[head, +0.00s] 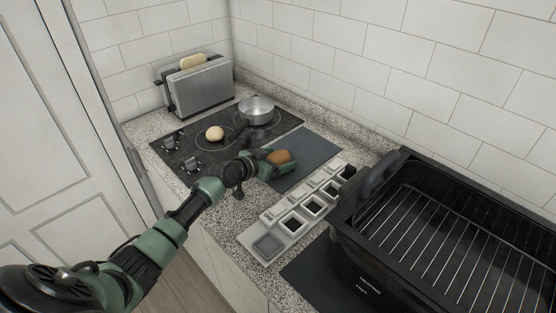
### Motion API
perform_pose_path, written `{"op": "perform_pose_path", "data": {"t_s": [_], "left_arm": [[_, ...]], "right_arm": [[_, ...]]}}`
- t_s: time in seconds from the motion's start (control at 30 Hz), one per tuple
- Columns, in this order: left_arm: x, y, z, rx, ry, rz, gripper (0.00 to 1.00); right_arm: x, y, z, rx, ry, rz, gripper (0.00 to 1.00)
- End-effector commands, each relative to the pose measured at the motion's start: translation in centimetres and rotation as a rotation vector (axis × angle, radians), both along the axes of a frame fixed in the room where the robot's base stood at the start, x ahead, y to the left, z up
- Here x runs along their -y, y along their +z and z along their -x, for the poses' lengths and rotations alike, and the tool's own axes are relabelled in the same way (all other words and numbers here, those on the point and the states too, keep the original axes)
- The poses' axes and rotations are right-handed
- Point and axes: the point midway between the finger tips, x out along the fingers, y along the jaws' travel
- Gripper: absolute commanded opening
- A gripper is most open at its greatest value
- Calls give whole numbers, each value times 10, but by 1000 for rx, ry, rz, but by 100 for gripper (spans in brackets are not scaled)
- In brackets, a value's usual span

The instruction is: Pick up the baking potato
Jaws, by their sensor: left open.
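A brown, rounded item that looks like the baking potato (281,157) lies on or just above the dark grey mat (312,148), right of the cooktop. My left gripper (274,162) reaches in from the left and is open right at the brown item. Its green fingers hide part of the item's near side. I cannot tell whether they touch it. My right gripper is not in view.
A pale round item (215,133) and a metal pot (257,110) stand on the black cooktop (181,157). A toaster (202,87) with bread stands behind. A tray of small compartments (268,244) and a large black roaster with a rack (352,239) are at right.

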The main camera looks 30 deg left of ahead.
Motion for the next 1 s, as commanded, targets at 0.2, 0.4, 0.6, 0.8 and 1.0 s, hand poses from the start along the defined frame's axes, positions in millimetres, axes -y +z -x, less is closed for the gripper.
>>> {"op": "perform_pose_path", "data": {"t_s": [0.2, 0.4, 0.6, 0.8, 1.0], "left_arm": [[0, 0, 0, 0, 0, 0, 77], [0, 0, 0, 0, 0, 0, 21], [0, 1, 0, 2, 0, 0, 12], [0, 6, -1, 3, -2, -1, 12], [0, 32, -1, 6, -1, -1, 12]], "right_arm": [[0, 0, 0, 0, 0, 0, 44], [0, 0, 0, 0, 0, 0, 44], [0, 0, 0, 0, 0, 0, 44], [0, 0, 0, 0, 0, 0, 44], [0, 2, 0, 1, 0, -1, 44]]}}
